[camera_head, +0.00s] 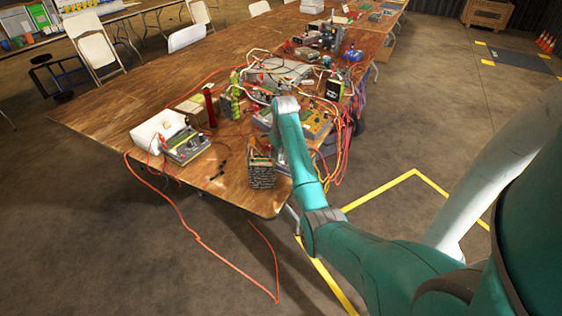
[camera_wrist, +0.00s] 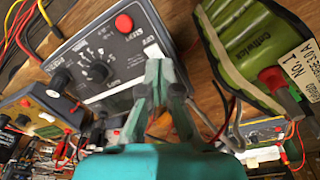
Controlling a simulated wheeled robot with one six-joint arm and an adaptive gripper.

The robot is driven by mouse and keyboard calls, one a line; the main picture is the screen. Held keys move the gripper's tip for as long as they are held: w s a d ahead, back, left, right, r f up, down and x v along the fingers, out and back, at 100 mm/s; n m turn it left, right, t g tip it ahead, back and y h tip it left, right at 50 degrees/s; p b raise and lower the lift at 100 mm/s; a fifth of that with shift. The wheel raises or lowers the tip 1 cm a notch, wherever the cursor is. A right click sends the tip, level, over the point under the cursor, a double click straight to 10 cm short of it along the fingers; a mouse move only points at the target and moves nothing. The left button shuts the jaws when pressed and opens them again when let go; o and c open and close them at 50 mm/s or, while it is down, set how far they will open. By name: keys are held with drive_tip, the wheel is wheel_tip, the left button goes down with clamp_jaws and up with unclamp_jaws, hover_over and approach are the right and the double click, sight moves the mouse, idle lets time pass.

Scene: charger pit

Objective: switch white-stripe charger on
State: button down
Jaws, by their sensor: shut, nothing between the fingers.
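My gripper (camera_wrist: 165,70) is shut and empty in the wrist view. In the head view the end of my arm hangs over the cluttered chargers, and the fingers are hidden. A yellow-panelled box (camera_head: 316,124) stands to the right of my wrist there. The switch state cannot be read.
A green battery pack (camera_wrist: 258,45) with a paper label is close right of my fingers. Another yellow-panelled box (camera_wrist: 35,112) is at left. In the head view, loose cables (camera_head: 345,135) crowd the right edge of the wooden table (camera_head: 120,110); its left part is clear.

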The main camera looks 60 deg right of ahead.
drive_tip(key=shift+r, duration=3.45)
